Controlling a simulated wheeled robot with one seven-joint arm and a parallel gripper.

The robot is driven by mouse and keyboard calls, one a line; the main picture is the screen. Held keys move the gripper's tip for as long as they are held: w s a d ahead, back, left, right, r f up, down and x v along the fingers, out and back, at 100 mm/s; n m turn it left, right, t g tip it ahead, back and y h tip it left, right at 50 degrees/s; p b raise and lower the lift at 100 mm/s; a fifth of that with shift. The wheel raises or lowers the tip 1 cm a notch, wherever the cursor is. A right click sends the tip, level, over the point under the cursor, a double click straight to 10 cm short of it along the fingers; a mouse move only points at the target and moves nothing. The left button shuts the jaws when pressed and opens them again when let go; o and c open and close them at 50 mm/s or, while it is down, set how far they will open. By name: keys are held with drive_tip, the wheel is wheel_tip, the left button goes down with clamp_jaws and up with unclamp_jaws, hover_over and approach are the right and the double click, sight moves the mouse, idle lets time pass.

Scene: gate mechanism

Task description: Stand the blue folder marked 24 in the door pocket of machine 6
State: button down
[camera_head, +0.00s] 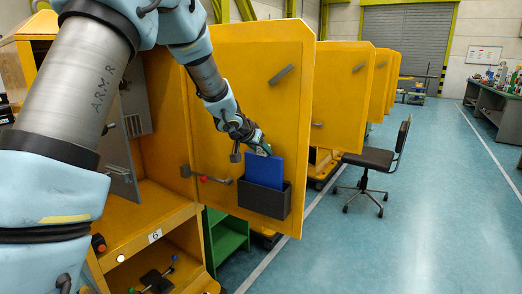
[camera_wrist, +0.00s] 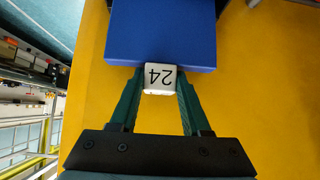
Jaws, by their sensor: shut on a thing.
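The blue folder (camera_head: 264,170) stands upright at the dark door pocket (camera_head: 265,199) on the open yellow door (camera_head: 262,85) of the machine labelled 6 (camera_head: 154,236). Its lower part is hidden behind the pocket's front wall. In the wrist view the folder (camera_wrist: 162,32) carries a white tab marked 24 (camera_wrist: 160,78). My gripper (camera_head: 263,150) is at the folder's top edge. In the wrist view my gripper's green fingers (camera_wrist: 160,85) are shut on the tab from both sides. Whether the folder rests on the pocket's bottom cannot be seen.
A red-knobbed handle (camera_head: 204,179) sticks out of the door left of the pocket. A green shelf unit (camera_head: 228,235) stands below the door. A dark chair (camera_head: 375,160) stands to the right, with clear blue floor (camera_head: 400,245) in front.

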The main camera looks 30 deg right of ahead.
drive_tip(key=shift+f+b, duration=2.3)
drive_tip(key=shift+f, duration=1.15)
drive_tip(key=shift+c, duration=1.4)
unclamp_jaws()
drive_tip(key=p, duration=0.2)
approach(262, 168)
drive_tip(key=shift+s+a+r, duration=0.3)
drive_tip(key=shift+a+r, duration=0.15)
drive_tip(key=shift+a, duration=0.05)
